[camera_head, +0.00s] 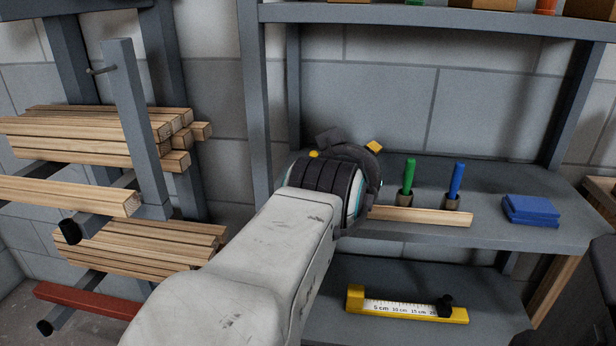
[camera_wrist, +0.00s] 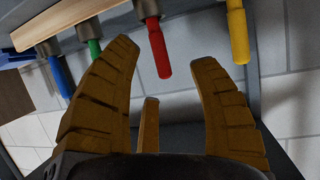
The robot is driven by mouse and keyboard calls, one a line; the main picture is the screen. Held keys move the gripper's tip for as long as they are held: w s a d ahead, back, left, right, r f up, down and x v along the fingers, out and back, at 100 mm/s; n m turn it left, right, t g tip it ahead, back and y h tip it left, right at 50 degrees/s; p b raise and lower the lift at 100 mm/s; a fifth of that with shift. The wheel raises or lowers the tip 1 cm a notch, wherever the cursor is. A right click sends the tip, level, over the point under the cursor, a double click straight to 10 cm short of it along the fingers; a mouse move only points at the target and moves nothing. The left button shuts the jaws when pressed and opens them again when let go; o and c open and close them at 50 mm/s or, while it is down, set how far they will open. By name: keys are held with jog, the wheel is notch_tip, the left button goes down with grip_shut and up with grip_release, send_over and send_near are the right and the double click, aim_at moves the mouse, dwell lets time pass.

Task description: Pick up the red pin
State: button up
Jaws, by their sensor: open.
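The red pin (camera_wrist: 157,48) shows in the wrist view, its lower end in a dark cup-like holder (camera_wrist: 146,9). It is hidden in the head view, where my arm covers that part of the shelf. My gripper (camera_wrist: 163,56) is open, with its yellow-brown fingers spread on either side of the red pin's free end in the picture. The pin's end shows between the fingertips, and no finger visibly touches it. In the head view, my gripper (camera_head: 345,150) is mostly hidden behind my wrist, with only bits of yellow fingers showing.
A green pin (camera_head: 409,172) and a blue pin (camera_head: 457,180) stand upright in holders behind a wooden strip (camera_head: 430,216). A yellow pin (camera_wrist: 238,32) stands on the red pin's other side. Blue items (camera_head: 531,209) lie at shelf right. Battens (camera_head: 90,140) are racked at left.

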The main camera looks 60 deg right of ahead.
jog(key=b+x, duration=0.1)
jog(key=x, duration=0.2)
jog(key=shift+s+d+f, duration=0.1)
jog(key=shift+s+f, duration=0.05)
jog(key=shift+f, duration=0.1)
jog(key=shift+d+f+b, duration=0.15)
jog(key=shift+d+b, duration=0.35)
jog(key=shift+d, duration=0.35)
jog(key=shift+c, duration=0.3)
grip_shut()
